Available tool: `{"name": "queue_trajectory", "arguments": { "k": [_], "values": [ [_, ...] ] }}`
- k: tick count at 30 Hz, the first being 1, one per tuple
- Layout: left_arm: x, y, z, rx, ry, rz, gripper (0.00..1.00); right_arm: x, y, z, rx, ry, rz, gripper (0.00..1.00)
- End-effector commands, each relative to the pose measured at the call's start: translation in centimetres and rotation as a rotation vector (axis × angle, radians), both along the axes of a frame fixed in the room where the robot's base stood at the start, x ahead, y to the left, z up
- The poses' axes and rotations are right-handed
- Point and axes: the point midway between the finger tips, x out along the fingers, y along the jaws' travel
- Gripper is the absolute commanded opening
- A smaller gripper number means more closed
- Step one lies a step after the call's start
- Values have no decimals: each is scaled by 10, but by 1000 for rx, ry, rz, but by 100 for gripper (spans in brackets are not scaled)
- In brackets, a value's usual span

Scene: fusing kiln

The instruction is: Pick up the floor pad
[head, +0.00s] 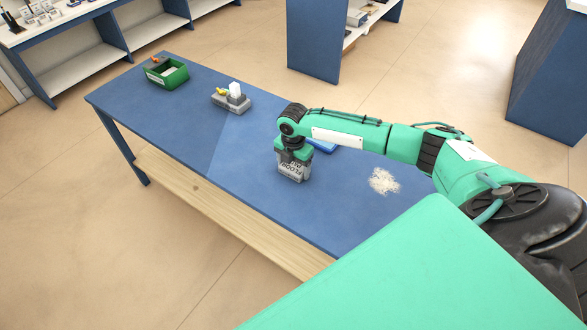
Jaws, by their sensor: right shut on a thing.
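The floor pad (292,173) is a small grey block with dark lettering on its side, on or just above the blue table (240,190). The lettering appears upside down and I can partly read "FLOOR". My right gripper (293,162) points down onto the pad from above and is shut on it. Its fingertips are hard to make out against the pad. I cannot tell whether the pad touches the table. My left gripper is not in view.
A green bin (178,75) stands at the table's far left end. A grey block with white and yellow pieces (231,98) stands nearer. A blue item (322,146) is partly hidden behind my right arm. Pale shreds (383,181) lie right of the pad. The table's front left is clear.

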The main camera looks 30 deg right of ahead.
Motion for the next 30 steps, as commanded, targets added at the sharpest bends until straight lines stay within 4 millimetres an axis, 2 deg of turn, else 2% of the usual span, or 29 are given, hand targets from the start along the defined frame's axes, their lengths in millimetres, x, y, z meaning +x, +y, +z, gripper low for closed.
{"name": "queue_trajectory", "arguments": {
  "k": [5,11,17,24,30],
  "values": [
    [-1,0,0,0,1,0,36,0,0,3,0,0,0,55],
    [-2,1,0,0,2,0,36,1,-1,22,-1,-4,0,55],
    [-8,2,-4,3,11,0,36,1,-1,67,-1,-5,1,55],
    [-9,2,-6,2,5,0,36,1,0,138,0,-5,0,55],
    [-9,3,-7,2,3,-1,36,1,0,179,0,-3,0,55]
  ]
}}
